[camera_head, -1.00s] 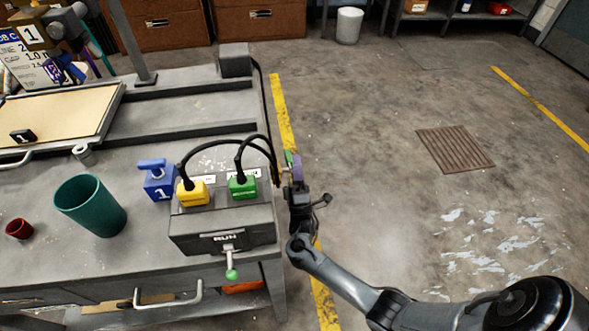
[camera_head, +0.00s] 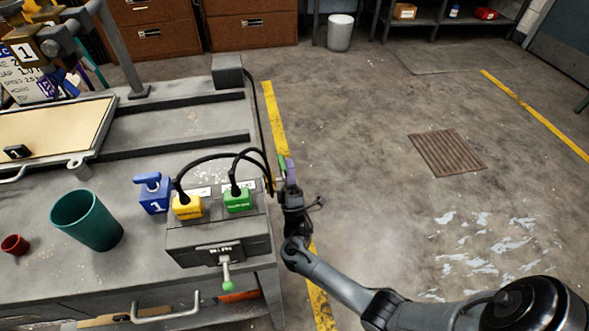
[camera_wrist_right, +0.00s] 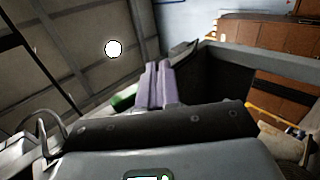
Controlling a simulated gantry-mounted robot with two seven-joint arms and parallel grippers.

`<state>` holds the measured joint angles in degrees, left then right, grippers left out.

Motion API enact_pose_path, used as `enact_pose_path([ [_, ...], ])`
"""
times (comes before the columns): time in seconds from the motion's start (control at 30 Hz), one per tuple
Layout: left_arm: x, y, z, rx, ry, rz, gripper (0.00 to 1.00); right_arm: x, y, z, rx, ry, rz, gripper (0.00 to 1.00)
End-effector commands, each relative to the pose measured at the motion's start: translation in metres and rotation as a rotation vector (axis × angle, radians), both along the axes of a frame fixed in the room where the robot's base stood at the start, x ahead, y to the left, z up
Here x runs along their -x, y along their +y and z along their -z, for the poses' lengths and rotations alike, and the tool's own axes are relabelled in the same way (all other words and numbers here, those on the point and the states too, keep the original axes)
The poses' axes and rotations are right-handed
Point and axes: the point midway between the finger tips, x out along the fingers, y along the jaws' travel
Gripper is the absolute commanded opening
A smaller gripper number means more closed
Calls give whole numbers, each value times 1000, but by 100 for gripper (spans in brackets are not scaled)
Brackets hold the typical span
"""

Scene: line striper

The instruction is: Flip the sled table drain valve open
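My right gripper (camera_head: 290,170), with purple fingers, is just off the right side of the table, beside the grey control box. In the right wrist view its two purple fingers (camera_wrist_right: 160,85) stand side by side with almost no gap and nothing visible between them. A small green piece (camera_head: 281,164) lies just left of the fingers, and a green part (camera_wrist_right: 123,101) also shows there in the wrist view. I cannot tell whether it is the drain valve's handle. No drain valve is clearly identifiable. The grey sled table (camera_head: 120,260) fills the left side.
The control box (camera_head: 205,240) carries a yellow plug (camera_head: 187,207), a green plug (camera_head: 238,200) and a green-tipped lever (camera_head: 227,275). Black cables loop near my right gripper. A teal cup (camera_head: 88,222) and blue block (camera_head: 152,195) stand left. The floor right is open.

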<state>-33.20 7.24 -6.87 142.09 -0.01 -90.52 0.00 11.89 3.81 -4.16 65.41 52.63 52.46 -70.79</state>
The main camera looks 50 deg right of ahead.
Motion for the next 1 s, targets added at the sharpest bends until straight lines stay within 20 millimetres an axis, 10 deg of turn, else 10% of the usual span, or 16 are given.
enact_pose_path([
  [0.37, 1, 0, 14, 0, 2, 0, 38, -1, 8, 19, -4, 3, -25, 0],
  [1.0, 1, -3, 52, 10, 0, -7, 38, 19, 4, 126, 2, 8, -3, 0],
])
